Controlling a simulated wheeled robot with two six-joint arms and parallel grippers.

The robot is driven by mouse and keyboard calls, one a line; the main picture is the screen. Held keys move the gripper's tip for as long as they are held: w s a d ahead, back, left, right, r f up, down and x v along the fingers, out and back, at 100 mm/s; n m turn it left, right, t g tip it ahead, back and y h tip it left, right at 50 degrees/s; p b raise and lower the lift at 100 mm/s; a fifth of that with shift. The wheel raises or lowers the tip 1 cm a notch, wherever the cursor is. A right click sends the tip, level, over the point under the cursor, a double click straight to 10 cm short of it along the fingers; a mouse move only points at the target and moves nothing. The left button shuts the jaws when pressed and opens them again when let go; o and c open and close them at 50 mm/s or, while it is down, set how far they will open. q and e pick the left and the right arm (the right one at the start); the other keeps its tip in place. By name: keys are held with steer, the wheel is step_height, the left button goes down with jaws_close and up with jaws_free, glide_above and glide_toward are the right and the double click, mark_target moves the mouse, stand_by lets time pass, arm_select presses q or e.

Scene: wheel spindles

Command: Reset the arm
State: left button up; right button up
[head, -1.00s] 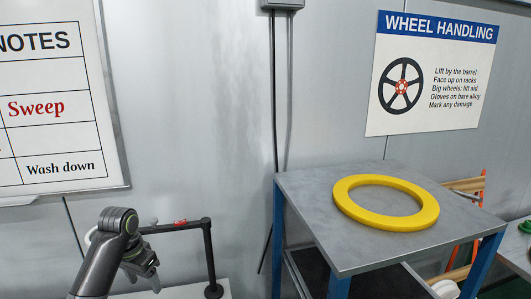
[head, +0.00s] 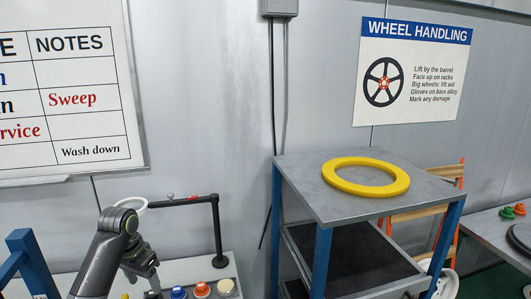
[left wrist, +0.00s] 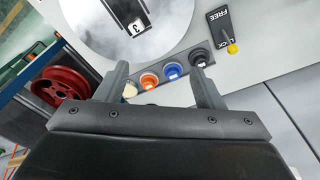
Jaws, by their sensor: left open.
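My left arm comes in at the lower left of the head view. Its gripper (head: 148,272) hangs in front of a white bench, near a row of coloured round pieces. In the left wrist view, the two fingers of the left gripper (left wrist: 160,90) stand wide apart with nothing between them. Beyond the fingers is a strip with an orange piece (left wrist: 149,80), a blue piece (left wrist: 172,71) and a black piece (left wrist: 199,57). My right gripper is not in view.
A yellow ring (head: 365,177) lies on a grey cart (head: 310,190) to the right. A black post with a horizontal arm (head: 217,230) rises from the bench. In the wrist view, a large grey disc (left wrist: 95,25), a yellow-tipped lever (left wrist: 232,48) and a red wheel (left wrist: 62,85) lie beyond the gripper.

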arm_select(q)
steer(key=s+f+n+t, duration=0.1)
steer(key=s+f+n, duration=0.1)
steer(key=s+f, duration=1.45)
steer(key=s+r+n+t+y, duration=0.1)
steer(key=s+r+n+y, duration=0.15)
steer(key=s, duration=1.85)
step_height(320, 180, down, 33)
steer(key=a+g+b, duration=0.1)
steer(key=b, duration=0.7)
steer(key=s+f+b, duration=0.2)
steer(key=s+f, duration=0.5)
steer(key=f, duration=0.3)
steer(key=s+d+f+g+h+b, duration=0.1)
steer(key=s+f+b, duration=0.2)
steer(key=s+f, duration=0.5)
step_height(320, 180, down, 2)
steer(key=shift+s+d+f, duration=0.1)
steer(key=shift+s+d, duration=0.05)
steer(key=shift+s, duration=0.05)
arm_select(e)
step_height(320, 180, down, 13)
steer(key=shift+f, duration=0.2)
